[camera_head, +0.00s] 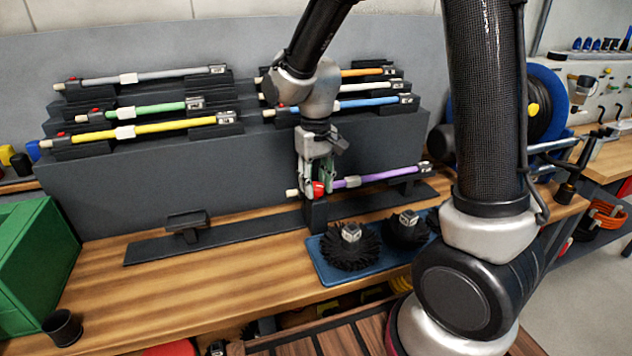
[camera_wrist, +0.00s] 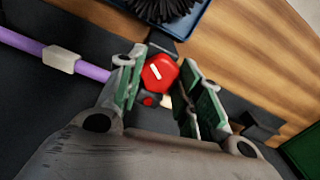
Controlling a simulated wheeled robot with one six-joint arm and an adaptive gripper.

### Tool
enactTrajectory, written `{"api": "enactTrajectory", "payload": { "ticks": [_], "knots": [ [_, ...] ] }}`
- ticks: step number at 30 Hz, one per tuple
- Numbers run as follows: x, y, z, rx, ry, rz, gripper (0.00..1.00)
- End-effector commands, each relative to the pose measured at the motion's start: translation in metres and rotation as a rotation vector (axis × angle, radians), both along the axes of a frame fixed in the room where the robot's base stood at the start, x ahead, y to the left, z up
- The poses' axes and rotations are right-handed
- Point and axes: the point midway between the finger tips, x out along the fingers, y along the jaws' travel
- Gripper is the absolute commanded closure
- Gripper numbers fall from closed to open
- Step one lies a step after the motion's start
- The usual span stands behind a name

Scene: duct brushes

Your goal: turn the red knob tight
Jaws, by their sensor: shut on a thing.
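The red knob (camera_wrist: 160,73) with a white bar mark sits between my gripper's green-padded fingers (camera_wrist: 158,92) in the wrist view. My gripper (camera_head: 318,183) points down over the knob in the head view, where the red knob (camera_head: 319,189) shows at its fingertips. The gripper is shut on the knob. The knob is on a black holder (camera_head: 316,214) at the left end of a purple rod (camera_head: 380,177). The rod also shows in the wrist view (camera_wrist: 92,71) with a pale collar (camera_wrist: 62,60). The finger contact on the knob's sides is partly hidden.
A blue tray (camera_head: 335,278) with black round brushes (camera_head: 350,248) lies close in front. A dark stepped rack (camera_head: 180,185) behind carries several coloured rods. A green bin (camera_head: 35,265) stands at left. Bare wooden bench (camera_head: 200,285) lies at front left.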

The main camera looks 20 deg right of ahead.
Motion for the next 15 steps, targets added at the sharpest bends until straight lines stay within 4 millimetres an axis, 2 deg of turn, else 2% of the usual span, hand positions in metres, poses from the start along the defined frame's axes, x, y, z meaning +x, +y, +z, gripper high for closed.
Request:
{"api": "enactTrajectory", "payload": {
  "ticks": [15],
  "knots": [
    [0.0006,0.0000,0.0005,0.000,-0.002,-0.487,0.89]
  ]
}}
